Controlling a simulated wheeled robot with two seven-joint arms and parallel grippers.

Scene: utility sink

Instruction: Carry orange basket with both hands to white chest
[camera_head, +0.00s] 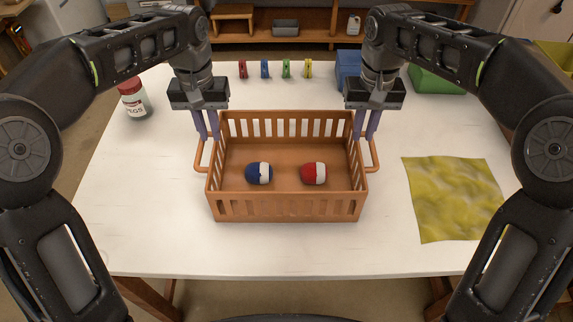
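The orange basket (288,207) stands upright on the white table, with slatted walls and a loop handle at each side. Inside lie a blue-and-white ball (258,173) and a red-and-white ball (314,173), apart from each other. My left gripper (208,136) points down at the left handle (200,158), its two fingers apart. My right gripper (366,136) points down at the right handle (374,158), its fingers also apart. I cannot tell whether the fingers touch the handles. I cannot make out a white chest for certain.
The white table (290,252) is clear in front of the basket. A yellow cloth (455,198) lies at right and a red-lidded jar (134,100) stands at left. Several colored clips (265,69) line the back, near a blue box (348,70) and a green box (436,80).

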